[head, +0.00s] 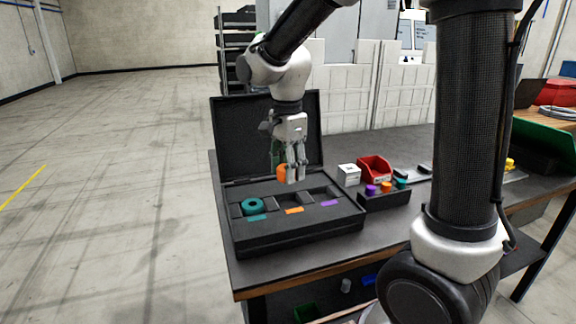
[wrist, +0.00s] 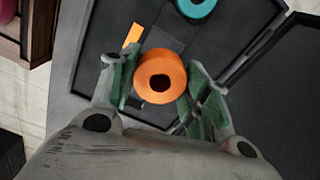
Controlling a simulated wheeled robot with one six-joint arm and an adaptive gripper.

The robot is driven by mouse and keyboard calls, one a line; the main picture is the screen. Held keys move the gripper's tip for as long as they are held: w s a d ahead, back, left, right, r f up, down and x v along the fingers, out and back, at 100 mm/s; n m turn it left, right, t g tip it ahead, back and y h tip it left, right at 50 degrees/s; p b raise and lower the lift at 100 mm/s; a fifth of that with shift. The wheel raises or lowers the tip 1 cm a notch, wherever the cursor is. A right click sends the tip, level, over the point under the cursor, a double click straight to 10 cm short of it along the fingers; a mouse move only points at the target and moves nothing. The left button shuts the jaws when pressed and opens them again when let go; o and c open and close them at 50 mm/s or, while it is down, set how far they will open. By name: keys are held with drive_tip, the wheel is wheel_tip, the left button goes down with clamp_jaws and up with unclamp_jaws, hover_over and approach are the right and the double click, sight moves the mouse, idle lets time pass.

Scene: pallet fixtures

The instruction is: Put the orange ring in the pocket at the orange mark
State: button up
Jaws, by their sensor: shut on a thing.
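My gripper (head: 291,176) is shut on the orange ring (head: 282,172) and holds it above the black open case (head: 300,232). In the wrist view the orange ring (wrist: 160,62) sits between the two green-padded fingers of my gripper (wrist: 161,82), its hole facing the camera. The orange mark (head: 294,210) is on the front of the case's middle pocket (head: 287,197), which looks empty in the head view. The orange mark also shows in the wrist view (wrist: 132,36), above and left of the ring. The ring hides part of the case there.
A teal ring (head: 252,206) lies in the left pocket, by a teal mark (head: 257,217). The right pocket, by the purple mark (head: 329,203), looks empty. The raised lid (head: 240,135) stands behind. To the right are a black block with coloured pieces (head: 385,201), a white box (head: 349,174) and a red bin (head: 375,169).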

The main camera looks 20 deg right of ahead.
drive_tip(key=shift+d+f, duration=0.1)
drive_tip(key=shift+f, duration=2.6)
drive_tip(key=shift+f, duration=0.85)
drive_tip(key=o, duration=1.6)
drive_tip(key=shift+r, duration=4.5)
